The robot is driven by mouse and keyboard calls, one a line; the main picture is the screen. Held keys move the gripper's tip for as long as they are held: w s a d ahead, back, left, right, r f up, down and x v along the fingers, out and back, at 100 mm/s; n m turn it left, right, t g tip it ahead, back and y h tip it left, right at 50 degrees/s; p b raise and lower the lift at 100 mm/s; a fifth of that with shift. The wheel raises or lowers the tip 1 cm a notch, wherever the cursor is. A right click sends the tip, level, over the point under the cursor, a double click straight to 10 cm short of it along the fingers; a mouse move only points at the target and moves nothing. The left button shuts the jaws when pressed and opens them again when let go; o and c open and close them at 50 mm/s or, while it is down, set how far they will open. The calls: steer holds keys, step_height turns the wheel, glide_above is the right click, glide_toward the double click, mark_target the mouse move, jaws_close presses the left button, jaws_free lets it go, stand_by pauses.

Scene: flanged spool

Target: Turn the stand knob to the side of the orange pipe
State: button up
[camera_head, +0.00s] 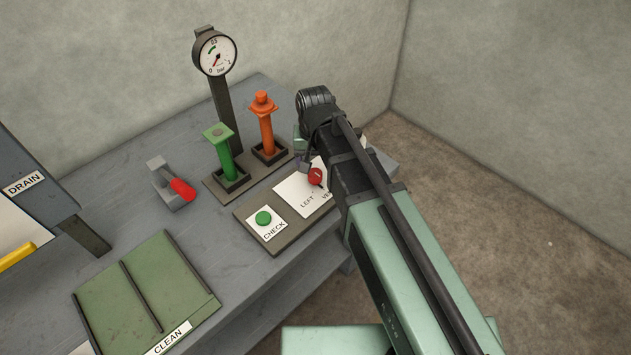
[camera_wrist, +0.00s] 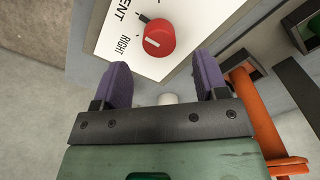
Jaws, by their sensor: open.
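The red knob (camera_head: 316,177) stands on a white labelled plate with LEFT and part of VENT readable. In the wrist view the knob (camera_wrist: 160,36) shows a short white mark, with the RIGHT label beside it. I cannot tell for certain which label the mark points at. The orange pipe (camera_head: 264,126) stands upright in a dark socket, right of the green pipe (camera_head: 222,150). The orange pipe also shows at the right in the wrist view (camera_wrist: 262,118). My gripper (camera_wrist: 163,78) is open and empty, its purple fingers apart, just short of the knob.
A green CHECK button (camera_head: 263,218) sits left of the knob on the same panel. A gauge (camera_head: 215,52) stands on a post behind the pipes. A red-handled lever (camera_head: 181,189) and a green CLEAN tray (camera_head: 144,290) are further left. My arm hides the panel's right end.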

mark_target(315, 173)
step_height(315, 173, down, 6)
steer(key=b, duration=0.4)
steer(key=shift+r, duration=0.15)
steer(key=c, duration=0.9)
steer(key=shift+c, duration=0.2)
steer(key=shift+n, duration=0.4)
steer(key=n, duration=1)
